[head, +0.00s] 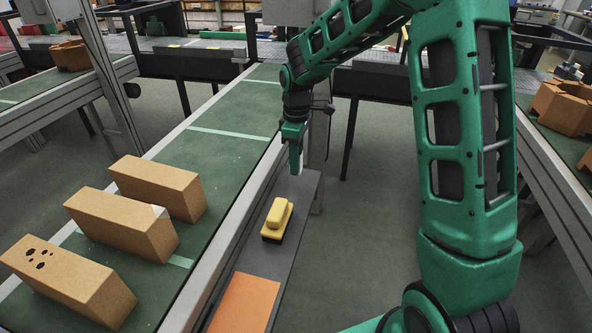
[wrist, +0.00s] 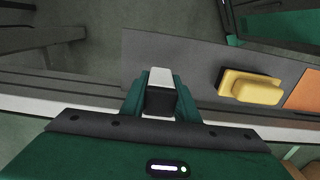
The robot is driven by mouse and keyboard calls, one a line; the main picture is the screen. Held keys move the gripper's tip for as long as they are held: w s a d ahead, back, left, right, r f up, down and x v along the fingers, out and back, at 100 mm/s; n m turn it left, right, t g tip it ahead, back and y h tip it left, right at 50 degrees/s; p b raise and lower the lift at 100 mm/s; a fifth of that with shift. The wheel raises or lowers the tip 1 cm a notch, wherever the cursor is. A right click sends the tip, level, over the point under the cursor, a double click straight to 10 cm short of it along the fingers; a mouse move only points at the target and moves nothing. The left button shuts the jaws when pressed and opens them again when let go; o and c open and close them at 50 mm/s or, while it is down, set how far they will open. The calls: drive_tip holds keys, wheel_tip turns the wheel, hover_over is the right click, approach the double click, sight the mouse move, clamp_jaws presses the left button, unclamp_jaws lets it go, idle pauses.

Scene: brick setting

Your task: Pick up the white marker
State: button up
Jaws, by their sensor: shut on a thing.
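My gripper (head: 295,148) is over the far end of the narrow grey shelf (head: 300,190) beside the conveyor. In the wrist view my gripper (wrist: 160,98) has its two green fingers on either side of the white marker (wrist: 160,77) and is shut on it. The marker shows there as a short pale block between the fingers, with a dark part nearer the palm. In the head view only a small pale bit of the marker (head: 297,164) shows below the fingers. I cannot tell whether it touches the shelf.
A yellow brush-like block (head: 277,216) with a dark base lies on the shelf, right of my gripper in the wrist view (wrist: 249,87). An orange sheet (head: 245,303) lies nearer. Several tan bricks (head: 120,222) stand on the green conveyor (head: 225,165) at left.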

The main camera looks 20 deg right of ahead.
drive_tip(key=s+a+r, duration=0.5)
drive_tip(key=a+r, duration=0.2)
drive_tip(key=a, duration=0.3)
drive_tip(key=shift+s+a+r, duration=0.15)
drive_tip(key=shift+s+a, duration=0.05)
